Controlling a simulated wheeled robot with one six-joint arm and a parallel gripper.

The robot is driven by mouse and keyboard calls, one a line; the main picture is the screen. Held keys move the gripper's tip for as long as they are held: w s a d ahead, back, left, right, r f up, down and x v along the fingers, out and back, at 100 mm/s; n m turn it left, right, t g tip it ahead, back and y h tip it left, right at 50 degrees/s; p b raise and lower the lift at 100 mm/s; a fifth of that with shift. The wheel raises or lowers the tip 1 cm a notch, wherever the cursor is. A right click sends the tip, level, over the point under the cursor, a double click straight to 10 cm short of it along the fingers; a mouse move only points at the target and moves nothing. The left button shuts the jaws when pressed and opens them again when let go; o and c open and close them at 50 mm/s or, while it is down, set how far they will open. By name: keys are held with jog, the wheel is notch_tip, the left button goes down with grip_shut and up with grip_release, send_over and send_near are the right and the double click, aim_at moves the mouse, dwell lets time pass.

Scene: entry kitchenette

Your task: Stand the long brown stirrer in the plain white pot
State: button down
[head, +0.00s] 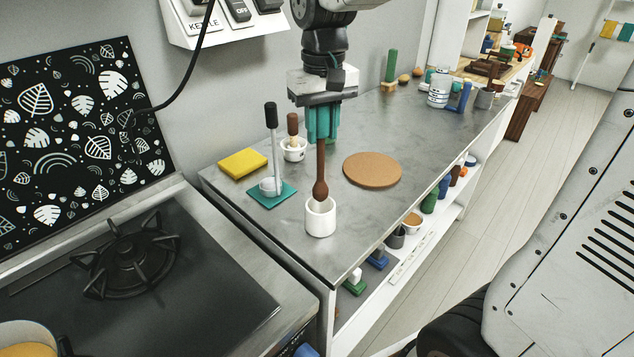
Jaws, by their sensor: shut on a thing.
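The long brown stirrer (321,168) hangs upright below my gripper (322,122), whose green fingers are shut on its upper part. Its wider lower end is at the mouth of the plain white pot (320,218). The tip is hidden by the pot's rim or just at it; I cannot tell how deep it sits or whether it touches the pot. The pot stands upright on the grey counter, near its front edge.
A white cup with a brown-handled tool (293,145) stands behind. A round cork mat (372,169) lies to the right. A stove (170,290) adjoins the counter.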

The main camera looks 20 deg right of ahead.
send_over(321, 182)
notch_tip(321, 182, down, 7)
jog(key=shift+f, duration=0.3)
jog(key=c, duration=1.1)
grip_release()
notch_tip(321, 182, up, 12)
jog(key=shift+r, duration=0.15)
jog(key=s+d+f, duration=0.1)
jog(key=s+f, duration=0.2)
jog(key=s, duration=0.8)
jog(key=s+d+f+t, duration=0.1)
jog(key=s+d+f, duration=0.1)
jog(key=s, duration=0.8)
jog(key=shift+s+f, duration=0.35)
jog(key=shift+f, duration=0.3)
